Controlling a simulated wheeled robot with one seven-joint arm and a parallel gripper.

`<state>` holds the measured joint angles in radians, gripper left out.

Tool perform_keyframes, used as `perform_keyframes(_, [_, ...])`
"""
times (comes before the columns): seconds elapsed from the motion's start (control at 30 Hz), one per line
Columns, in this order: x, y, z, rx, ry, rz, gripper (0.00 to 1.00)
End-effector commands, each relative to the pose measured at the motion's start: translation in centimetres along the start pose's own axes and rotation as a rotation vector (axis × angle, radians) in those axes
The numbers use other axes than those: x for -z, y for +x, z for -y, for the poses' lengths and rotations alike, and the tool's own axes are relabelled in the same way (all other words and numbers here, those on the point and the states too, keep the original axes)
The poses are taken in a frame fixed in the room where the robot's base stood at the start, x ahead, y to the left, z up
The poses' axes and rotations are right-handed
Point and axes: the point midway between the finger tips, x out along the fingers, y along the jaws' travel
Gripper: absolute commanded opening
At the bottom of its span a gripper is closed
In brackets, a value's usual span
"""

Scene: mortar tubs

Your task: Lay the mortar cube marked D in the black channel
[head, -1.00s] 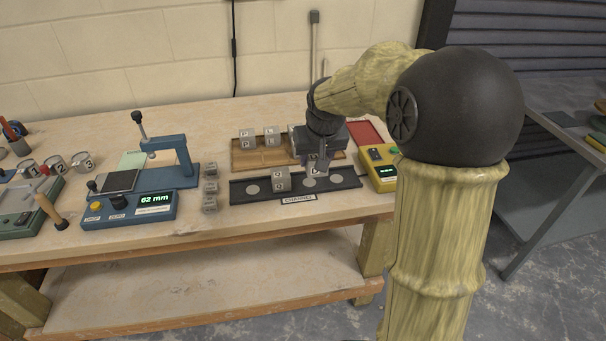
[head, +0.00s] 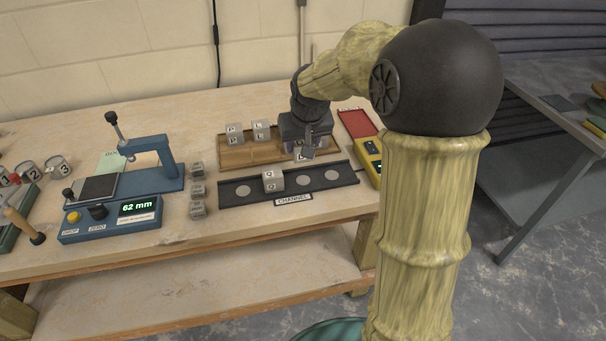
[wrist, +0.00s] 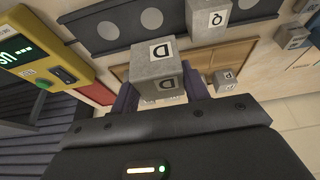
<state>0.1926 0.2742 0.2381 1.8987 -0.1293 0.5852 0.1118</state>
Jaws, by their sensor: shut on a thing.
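My gripper (head: 305,143) is shut on a grey mortar cube (wrist: 155,70). The letter D shows on two of its faces in the wrist view. In the head view the held cube (head: 304,154) is partly hidden by my gripper and shows just behind the black channel, in front of the wooden tray's right part. The black channel (head: 347,178) lies along the table front with pale round spots. One cube (head: 273,180) with a round letter, O or Q, sits in it, left of two bare spots. It also shows in the wrist view (wrist: 208,22).
The wooden tray (head: 250,153) behind the channel bears cubes marked P (head: 234,134) and L (head: 262,130). Several small grey blocks (head: 197,190) stand left of the channel. A yellow device (head: 368,156) and red tray (head: 357,122) are at right; a blue gauge (head: 112,215) reads 62 mm.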

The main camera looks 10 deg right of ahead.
Motion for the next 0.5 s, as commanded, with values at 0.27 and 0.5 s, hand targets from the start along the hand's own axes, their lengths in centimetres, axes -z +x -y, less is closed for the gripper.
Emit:
perform_keyframes(0.27, [-1.3,3.2,-0.2,-0.002,0.005,0.000,0.15])
perform_keyframes(0.5, [-1.3,3.1,-0.3,-0.002,0.005,0.000,0.15])
